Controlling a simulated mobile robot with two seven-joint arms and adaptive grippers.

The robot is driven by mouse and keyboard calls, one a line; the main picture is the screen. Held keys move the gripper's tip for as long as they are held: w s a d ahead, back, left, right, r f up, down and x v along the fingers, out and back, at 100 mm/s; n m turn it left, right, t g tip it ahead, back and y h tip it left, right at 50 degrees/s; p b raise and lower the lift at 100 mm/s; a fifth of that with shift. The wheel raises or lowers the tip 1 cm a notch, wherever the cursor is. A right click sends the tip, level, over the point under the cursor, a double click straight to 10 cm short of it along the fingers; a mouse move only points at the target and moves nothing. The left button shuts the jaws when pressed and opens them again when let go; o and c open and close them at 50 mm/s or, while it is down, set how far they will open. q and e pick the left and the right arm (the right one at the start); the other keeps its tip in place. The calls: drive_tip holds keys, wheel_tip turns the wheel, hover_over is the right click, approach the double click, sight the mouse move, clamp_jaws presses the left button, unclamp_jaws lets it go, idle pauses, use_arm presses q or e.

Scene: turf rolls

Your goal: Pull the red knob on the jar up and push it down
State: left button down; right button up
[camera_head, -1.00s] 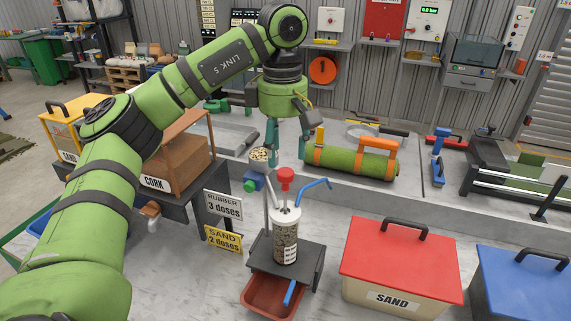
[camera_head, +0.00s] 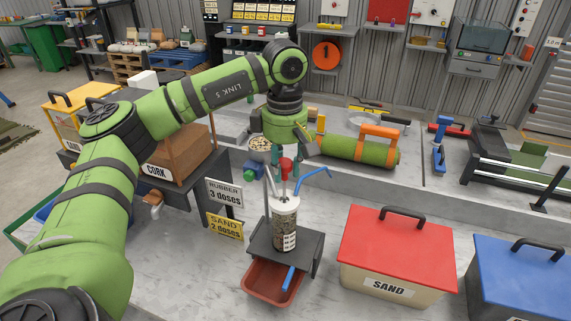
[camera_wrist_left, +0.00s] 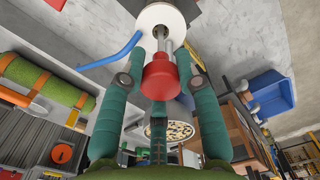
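The jar (camera_head: 285,226) has a white top, a speckled filling and a blue side tube, and stands upright on a dark stand (camera_head: 263,250). Its red knob (camera_head: 286,165) sits on a thin rod above the top. The knob also shows large in the left wrist view (camera_wrist_left: 160,78), with the jar's white top (camera_wrist_left: 161,18) beyond it. My left gripper (camera_head: 286,168) is above the jar, its green fingers behind and around the knob. In the wrist view its fingertips (camera_wrist_left: 162,68) stand on both sides of the knob, with small gaps. My right gripper is not in view.
A red tray (camera_head: 270,283) is under the stand. A red-lidded SAND box (camera_head: 395,245) and a blue-lidded box (camera_head: 520,275) stand to the right. A green roll (camera_head: 355,151) lies behind. A CORK bin (camera_head: 185,155) and dose signs (camera_head: 225,193) are left.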

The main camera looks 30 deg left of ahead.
sight(286, 182)
use_arm(q)
drive_tip(key=shift+f, duration=0.1)
drive_tip(key=shift+f+b, duration=0.3)
drive_tip(key=shift+b, duration=0.05)
wheel_tip(286, 182, down, 5)
drive_tip(key=b, duration=0.4)
drive_tip(key=shift+s+d+r, duration=0.1)
drive_tip(key=shift+d+r, duration=0.05)
drive_tip(key=shift+s, duration=0.1)
drive_tip(key=c, duration=0.9)
unclamp_jaws()
drive_tip(key=shift+w+d, duration=0.15)
drive_tip(key=shift+w, duration=0.05)
drive_tip(key=shift+r, duration=0.5)
wheel_tip(286, 182, up, 11)
drive_tip(key=shift+r, duration=0.1)
